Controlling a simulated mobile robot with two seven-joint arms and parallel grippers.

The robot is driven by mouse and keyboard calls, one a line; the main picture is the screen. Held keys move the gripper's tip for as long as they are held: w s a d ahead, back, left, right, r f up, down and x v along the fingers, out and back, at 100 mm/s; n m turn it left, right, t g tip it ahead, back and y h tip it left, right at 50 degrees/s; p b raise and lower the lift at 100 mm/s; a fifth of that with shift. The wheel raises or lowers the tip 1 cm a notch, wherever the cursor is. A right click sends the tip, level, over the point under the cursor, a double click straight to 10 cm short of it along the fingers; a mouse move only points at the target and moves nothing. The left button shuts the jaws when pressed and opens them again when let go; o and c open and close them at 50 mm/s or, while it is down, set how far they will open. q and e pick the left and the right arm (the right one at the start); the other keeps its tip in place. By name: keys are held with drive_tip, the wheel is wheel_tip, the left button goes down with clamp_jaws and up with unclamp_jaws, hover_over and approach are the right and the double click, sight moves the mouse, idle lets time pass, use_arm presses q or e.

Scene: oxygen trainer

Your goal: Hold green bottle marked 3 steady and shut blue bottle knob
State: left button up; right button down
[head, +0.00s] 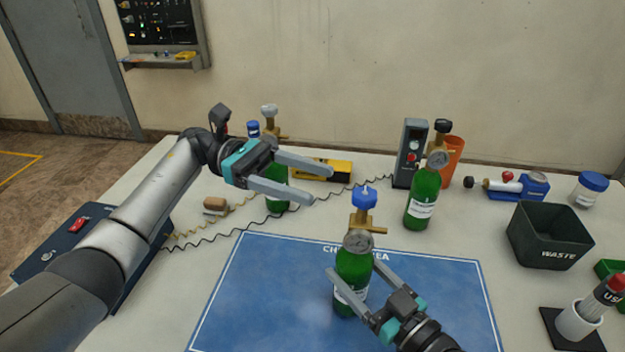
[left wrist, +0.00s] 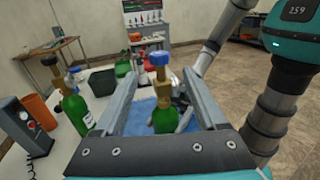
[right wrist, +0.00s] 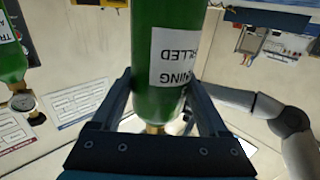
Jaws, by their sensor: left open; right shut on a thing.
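A green bottle (head: 350,299) with a white label stands upright on the blue mat (head: 262,300). Its brass valve carries a blue knob (head: 364,197). My right gripper (head: 353,268) is shut on the bottle's body, one finger on each side; the right wrist view shows the bottle (right wrist: 158,65) between the fingers. No number can be read on it. My left gripper (head: 322,183) is open and empty, up and left of the knob and apart from it. In the left wrist view the blue knob (left wrist: 159,60) appears between the open fingers, farther off.
A green bottle with a black knob (head: 424,197) stands behind right, beside a grey box (head: 410,153) and orange cup (head: 453,160). Another green bottle (head: 277,190) is partly behind my left gripper. A waste bin (head: 549,235) stands right. The mat's left part is clear.

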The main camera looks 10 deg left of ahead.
unclamp_jaws()
